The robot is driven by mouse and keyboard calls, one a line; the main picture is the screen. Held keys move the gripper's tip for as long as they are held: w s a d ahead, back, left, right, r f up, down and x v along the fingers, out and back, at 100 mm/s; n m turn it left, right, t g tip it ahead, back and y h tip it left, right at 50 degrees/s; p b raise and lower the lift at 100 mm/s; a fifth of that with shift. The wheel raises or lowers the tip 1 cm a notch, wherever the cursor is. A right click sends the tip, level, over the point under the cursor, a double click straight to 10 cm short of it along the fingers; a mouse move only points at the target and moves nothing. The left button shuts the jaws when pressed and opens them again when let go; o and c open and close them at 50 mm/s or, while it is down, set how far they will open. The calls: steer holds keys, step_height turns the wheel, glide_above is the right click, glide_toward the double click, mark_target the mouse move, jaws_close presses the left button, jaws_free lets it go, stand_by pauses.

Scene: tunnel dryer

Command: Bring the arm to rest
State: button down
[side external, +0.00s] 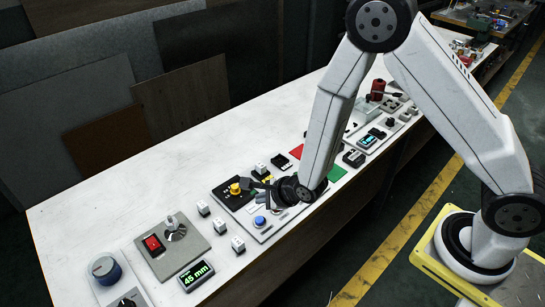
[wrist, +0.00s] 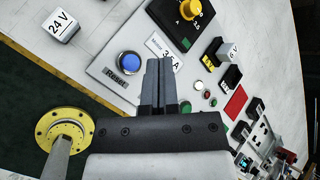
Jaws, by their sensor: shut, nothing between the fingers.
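My gripper (wrist: 158,82) is shut and empty, its two fingers side by side in the middle of the wrist view. It hovers over a grey control panel on the bench; I cannot tell the exact height. In the side external view my gripper (side external: 262,186) is low over the same panel (side external: 262,236), partly hidden by my wrist. A blue Reset button (wrist: 129,63) is left of the fingertips in the wrist view. A black panel with a yellow knob (wrist: 189,9) is beyond them.
Red and green pads (side external: 337,173) lie right of my gripper. The bench's back left is clear.

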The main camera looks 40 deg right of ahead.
steer(key=s+d+r+n+g+h, duration=0.1)
steer(key=s+d+r+n+g, duration=0.2)
steer(key=n, duration=0.9)
steer(key=s+d+r+n+g, duration=0.3)
steer(key=s+d+r+n, duration=0.6)
steer(key=s+r+n, duration=0.1)
steer(key=shift+s+r+n+h, duration=0.25)
steer(key=shift+s+n+h, duration=0.25)
steer(key=shift+n, duration=0.6)
